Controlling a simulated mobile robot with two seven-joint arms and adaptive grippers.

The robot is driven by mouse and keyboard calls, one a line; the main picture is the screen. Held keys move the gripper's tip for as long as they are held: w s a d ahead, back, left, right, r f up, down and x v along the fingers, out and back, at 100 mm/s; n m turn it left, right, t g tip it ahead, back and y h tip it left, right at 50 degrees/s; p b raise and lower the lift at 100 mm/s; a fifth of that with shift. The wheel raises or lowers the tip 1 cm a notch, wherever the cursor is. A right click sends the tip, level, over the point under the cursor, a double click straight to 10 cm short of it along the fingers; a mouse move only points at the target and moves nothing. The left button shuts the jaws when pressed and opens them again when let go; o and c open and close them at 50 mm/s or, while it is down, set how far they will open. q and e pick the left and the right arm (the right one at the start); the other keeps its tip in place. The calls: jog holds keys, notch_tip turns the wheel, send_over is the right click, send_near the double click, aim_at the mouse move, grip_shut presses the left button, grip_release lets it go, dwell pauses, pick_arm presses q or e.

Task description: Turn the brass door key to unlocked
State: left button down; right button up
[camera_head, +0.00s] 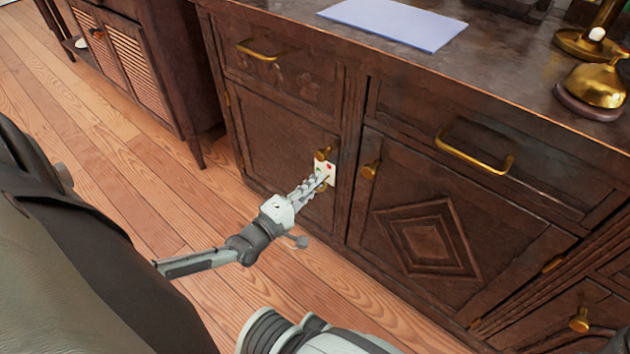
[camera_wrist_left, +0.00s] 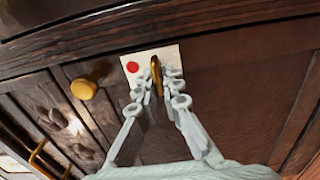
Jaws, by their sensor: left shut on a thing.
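The brass key (camera_wrist_left: 156,74) stands out from a small white plate with a red dot (camera_wrist_left: 133,67) on the dark wooden cabinet door. In the wrist view its bow looks narrow, nearly edge-on, beside the red dot. The plate also shows in the head view (camera_head: 331,173), with a red mark and a green mark, partly covered by my fingers. My left gripper (camera_head: 321,182) is shut on the key, its fingers on both sides of it in the wrist view (camera_wrist_left: 160,88). The key's inner end is hidden. My right gripper is not in view.
A brass knob (camera_head: 323,153) sits just above the plate, and another knob (camera_head: 370,170) is on the neighbouring door. Brass drawer handles (camera_head: 476,158) stick out above. A blue-white sheet (camera_head: 395,22) and a brass bell (camera_head: 600,82) lie on the top. Wooden floor in front is open.

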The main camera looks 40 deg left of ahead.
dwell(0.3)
pick_arm(q)
jog(key=c, duration=1.7)
grip_release()
jog(key=shift+s, duration=0.1)
jog(key=s, duration=0.8)
jog(key=s+a, duration=0.1)
jog(key=s, duration=0.2)
jog(key=shift+s, duration=0.4)
